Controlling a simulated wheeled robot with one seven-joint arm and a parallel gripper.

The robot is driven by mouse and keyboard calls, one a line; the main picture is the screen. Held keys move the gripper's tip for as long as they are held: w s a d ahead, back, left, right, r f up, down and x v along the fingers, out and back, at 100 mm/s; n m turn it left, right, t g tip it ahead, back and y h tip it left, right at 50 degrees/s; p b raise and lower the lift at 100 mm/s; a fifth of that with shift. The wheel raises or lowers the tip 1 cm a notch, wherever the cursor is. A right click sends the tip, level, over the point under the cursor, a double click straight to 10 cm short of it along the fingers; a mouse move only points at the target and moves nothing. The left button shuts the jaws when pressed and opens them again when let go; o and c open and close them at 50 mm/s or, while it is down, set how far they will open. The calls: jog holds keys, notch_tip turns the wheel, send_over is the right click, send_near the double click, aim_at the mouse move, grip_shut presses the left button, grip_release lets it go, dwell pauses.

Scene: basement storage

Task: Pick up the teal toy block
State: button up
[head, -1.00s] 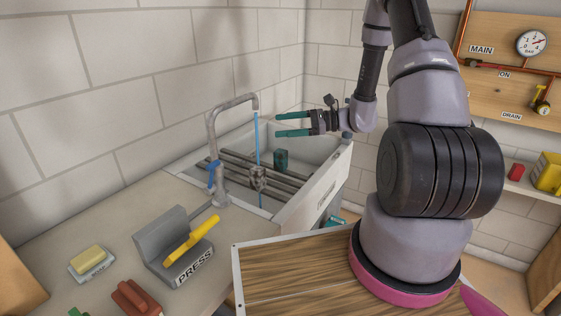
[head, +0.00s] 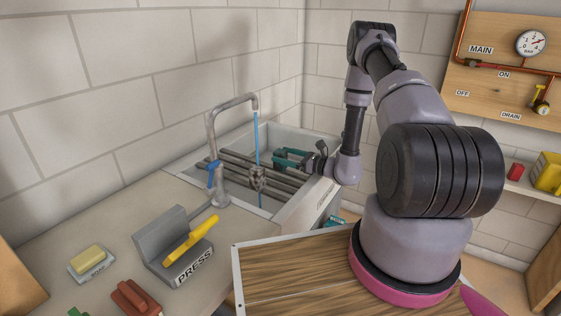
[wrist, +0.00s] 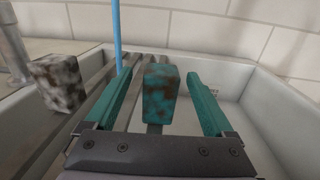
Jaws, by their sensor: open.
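The teal toy block (wrist: 160,94), mottled with brown patches, stands in the sink in the wrist view. It is between the two teal fingers of my gripper (wrist: 158,92), with a visible gap on each side. My gripper is open and has nothing held. In the head view my gripper (head: 288,158) is down in the right part of the sink. There the block is hard to tell apart from the teal fingers.
A grey speckled block (wrist: 62,84) sits on the sink bars (head: 232,166), left of my gripper. A blue water stream (head: 257,140) falls from the faucet (head: 212,130) near it. The sink walls (wrist: 270,100) surround my gripper. A press (head: 172,250) stands on the counter.

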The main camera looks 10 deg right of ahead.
aim_at(275, 151)
jog(key=x, duration=0.5)
jog(key=shift+w+r, duration=0.15)
jog(key=shift+r, duration=0.15)
jog(key=shift+c, duration=0.3)
grip_shut()
